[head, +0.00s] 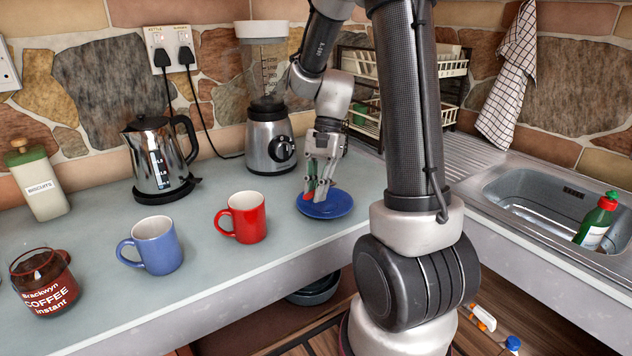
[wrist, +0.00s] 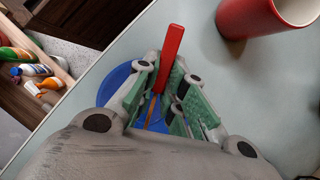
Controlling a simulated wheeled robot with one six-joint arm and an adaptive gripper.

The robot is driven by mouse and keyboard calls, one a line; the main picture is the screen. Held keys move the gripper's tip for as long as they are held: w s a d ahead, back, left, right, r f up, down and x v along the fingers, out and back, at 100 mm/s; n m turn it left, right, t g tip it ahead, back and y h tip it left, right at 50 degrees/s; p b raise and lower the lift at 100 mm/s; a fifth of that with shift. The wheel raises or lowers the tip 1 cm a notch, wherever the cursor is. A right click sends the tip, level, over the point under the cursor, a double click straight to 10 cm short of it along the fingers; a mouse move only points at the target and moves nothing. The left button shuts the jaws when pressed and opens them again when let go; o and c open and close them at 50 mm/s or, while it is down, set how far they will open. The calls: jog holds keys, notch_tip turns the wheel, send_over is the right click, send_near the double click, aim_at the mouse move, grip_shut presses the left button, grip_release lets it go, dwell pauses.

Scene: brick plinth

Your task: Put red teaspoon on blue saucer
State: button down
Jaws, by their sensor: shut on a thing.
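The blue saucer (head: 336,206) lies on the counter in the head view, to the right of the red mug. It also shows in the wrist view (wrist: 116,84), partly hidden by my gripper. My gripper (head: 318,194) is over the left part of the saucer, fingers pointing down. In the wrist view my gripper (wrist: 168,98) is shut on the red teaspoon (wrist: 170,52), whose red handle sticks out past the fingers. In the head view only a small red bit of the teaspoon shows at the fingertips. Whether the spoon touches the saucer I cannot tell.
A red mug (head: 242,217) stands left of the saucer, with a blue mug (head: 153,246) further left. A blender (head: 269,140) and a kettle (head: 158,155) stand behind. A sink (head: 545,205) is at the right. The counter's front edge runs close to the saucer.

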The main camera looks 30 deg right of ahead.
jog(key=shift+f, duration=0.3)
jog(key=shift+f, duration=1.05)
jog(key=c, duration=1.4)
grip_release()
jog(key=shift+c, duration=0.2)
jog(key=v, duration=1.1)
jog(key=shift+d+r, duration=0.1)
notch_tip(320, 180, up, 6)
jog(key=shift+d+f, duration=0.1)
jog(key=shift+f, duration=0.05)
